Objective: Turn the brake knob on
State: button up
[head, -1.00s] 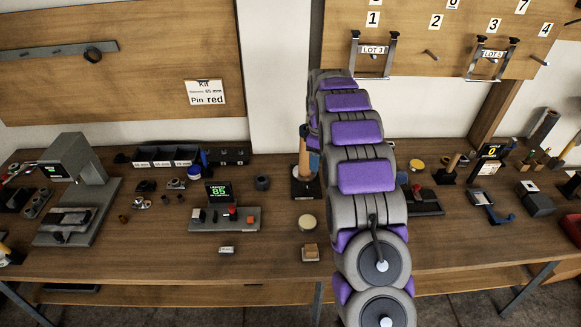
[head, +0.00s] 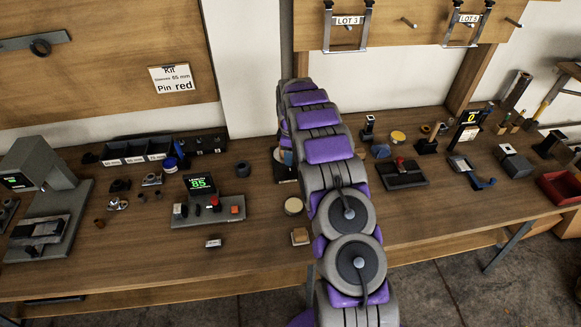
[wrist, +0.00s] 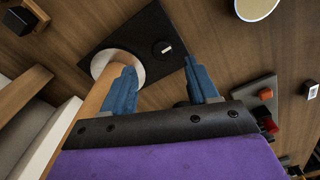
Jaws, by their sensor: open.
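A small round black knob (wrist: 163,47) with a white mark sits on a dark square base plate (wrist: 137,32) in the wrist view; I take it to be the brake knob. Beside it, a wooden post (wrist: 97,97) rises from a pale metal disc on the same plate. My gripper (wrist: 161,80) is open with its blue fingers apart and nothing between them. The knob shows beyond the gap between the fingertips, and the left finger overlaps the post and disc. In the head view my arm hides the knob and most of the plate.
A device with a green "85" display (head: 200,183) and a red button stands left of my arm on the wooden bench (head: 130,255). A round pale disc (head: 293,206) and a small wooden block (head: 300,236) lie near the arm. A black fixture (head: 403,176) stands to the right.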

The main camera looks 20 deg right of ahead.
aim_at(290, 168)
jog(key=f, duration=0.5)
jog(key=shift+a+b, duration=0.35)
jog(key=shift+f, duration=0.6)
jog(key=shift+d+f, duration=0.25)
jog(key=shift+c, duration=0.3)
jog(key=shift+a, duration=0.15)
jog(key=c, duration=1)
